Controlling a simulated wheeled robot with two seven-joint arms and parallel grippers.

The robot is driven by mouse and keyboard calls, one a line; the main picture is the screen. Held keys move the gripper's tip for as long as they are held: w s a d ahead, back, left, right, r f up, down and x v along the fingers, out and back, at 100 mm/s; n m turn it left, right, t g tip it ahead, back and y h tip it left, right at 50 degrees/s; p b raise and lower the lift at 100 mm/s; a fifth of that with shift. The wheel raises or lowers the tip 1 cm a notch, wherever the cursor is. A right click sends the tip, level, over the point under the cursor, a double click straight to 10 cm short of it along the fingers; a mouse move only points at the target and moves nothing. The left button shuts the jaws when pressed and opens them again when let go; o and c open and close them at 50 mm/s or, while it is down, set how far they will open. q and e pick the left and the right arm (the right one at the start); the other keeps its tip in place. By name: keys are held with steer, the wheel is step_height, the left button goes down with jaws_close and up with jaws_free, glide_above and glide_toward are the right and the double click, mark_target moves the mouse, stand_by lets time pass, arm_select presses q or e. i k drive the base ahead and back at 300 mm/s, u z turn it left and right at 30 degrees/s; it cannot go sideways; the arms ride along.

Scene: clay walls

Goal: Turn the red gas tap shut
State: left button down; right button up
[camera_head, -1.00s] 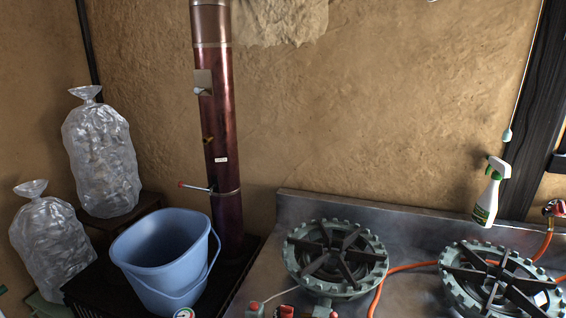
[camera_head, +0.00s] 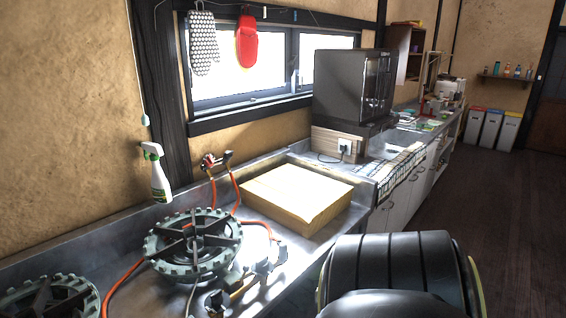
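The gas tap (camera_head: 216,161) with red parts sits at the back of the steel counter, against the wall below the window's left end. Orange hoses run down from it toward the burners. It is small in the view, and I cannot tell how its handle is turned. Neither of my grippers shows in the head view.
A green ring burner (camera_head: 193,243) stands in front of the tap, and a second burner (camera_head: 48,297) is at the lower left. A spray bottle (camera_head: 157,172) stands left of the tap. A flat tan box (camera_head: 297,192) lies to its right. A dark cabinet-like appliance (camera_head: 352,85) stands beyond.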

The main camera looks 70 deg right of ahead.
mark_target(209, 162)
steer(key=z, duration=3.4)
steer(key=i, duration=0.85)
